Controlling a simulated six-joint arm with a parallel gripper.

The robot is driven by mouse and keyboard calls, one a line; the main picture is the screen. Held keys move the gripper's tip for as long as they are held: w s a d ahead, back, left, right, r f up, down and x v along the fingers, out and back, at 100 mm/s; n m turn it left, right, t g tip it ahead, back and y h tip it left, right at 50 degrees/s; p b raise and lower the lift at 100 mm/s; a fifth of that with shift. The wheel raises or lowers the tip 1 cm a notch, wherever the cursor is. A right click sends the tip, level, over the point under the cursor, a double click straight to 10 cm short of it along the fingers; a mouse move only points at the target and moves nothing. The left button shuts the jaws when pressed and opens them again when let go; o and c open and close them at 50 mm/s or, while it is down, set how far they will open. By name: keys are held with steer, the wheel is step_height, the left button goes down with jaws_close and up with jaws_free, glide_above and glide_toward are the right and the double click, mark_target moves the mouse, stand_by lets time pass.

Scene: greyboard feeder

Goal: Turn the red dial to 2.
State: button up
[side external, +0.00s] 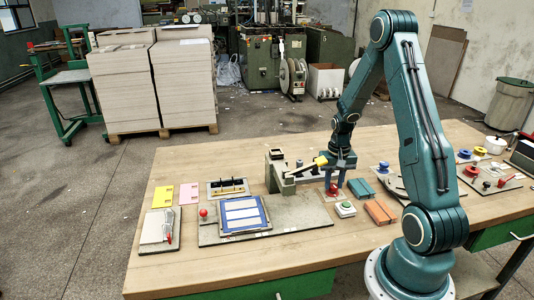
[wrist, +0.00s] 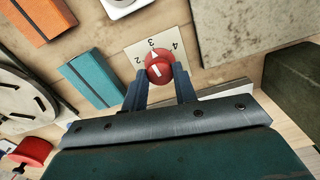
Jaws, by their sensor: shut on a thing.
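The red dial (wrist: 158,69) sits on a white plate (wrist: 134,53) marked with 2, 3 and 4 in the wrist view. Its light pointer mark faces the numbered side, seemingly near the 3; its exact setting is hard to tell. My gripper (wrist: 161,80) is shut on the dial, with one dark blue finger on each side. In the side external view, my gripper (side external: 333,180) points down over the red dial (side external: 332,191), which is partly hidden by the fingers.
A yellow-handled lever (side external: 320,161) stands close behind my gripper. A blue-framed panel (side external: 267,216) lies to the left.

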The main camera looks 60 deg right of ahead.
mark_target(333, 185)
steer(key=n, duration=1)
steer(key=shift+n, duration=0.4)
steer(key=o, duration=1)
steer(key=shift+r, duration=0.1)
step_height(333, 185, up, 14)
steer(key=shift+f, duration=0.2)
stand_by(0.5)
